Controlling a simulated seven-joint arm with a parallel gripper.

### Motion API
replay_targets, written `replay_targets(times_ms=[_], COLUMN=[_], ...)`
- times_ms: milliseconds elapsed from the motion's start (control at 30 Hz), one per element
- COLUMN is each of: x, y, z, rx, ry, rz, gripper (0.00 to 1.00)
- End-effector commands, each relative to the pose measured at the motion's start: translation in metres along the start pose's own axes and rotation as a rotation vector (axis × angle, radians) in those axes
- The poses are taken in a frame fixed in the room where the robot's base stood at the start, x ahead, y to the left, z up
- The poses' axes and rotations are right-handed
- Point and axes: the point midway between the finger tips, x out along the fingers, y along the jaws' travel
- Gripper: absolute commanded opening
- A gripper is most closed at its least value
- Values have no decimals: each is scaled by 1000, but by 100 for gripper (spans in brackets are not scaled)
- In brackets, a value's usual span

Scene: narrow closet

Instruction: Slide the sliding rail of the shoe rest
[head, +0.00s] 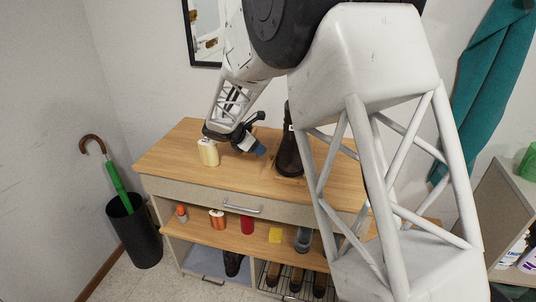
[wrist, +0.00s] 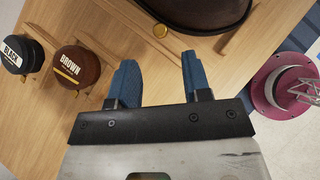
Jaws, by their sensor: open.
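The shoe rest appears to be the pale wooden piece with strips (wrist: 92,38) in the wrist view, beside a dark brown boot (wrist: 205,12). I cannot tell which strip is the sliding rail. My gripper (wrist: 158,66) is open, its two blue fingers apart with only wood visible between them. In the head view my gripper (head: 250,149) is low over the cabinet top (head: 185,143), just left of the boot (head: 288,150). The arm hides the area right of the boot.
Tins marked black (wrist: 15,52) and brown (wrist: 76,68) lie left of my fingers. A pink round object (wrist: 272,85) is at right. A cream bottle (head: 208,152) stands near the gripper. A drawer (head: 190,190) and open shelves lie below. An umbrella stand (head: 135,228) is left.

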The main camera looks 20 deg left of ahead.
Motion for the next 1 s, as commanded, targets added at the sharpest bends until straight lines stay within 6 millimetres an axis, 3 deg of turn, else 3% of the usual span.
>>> replay_targets(times_ms=[500, 1000], x=[58, 66], y=[0, 0], z=[0, 0], rx=[0, 0], ry=[0, 0], rz=[-2, -1], gripper=[44, 41])
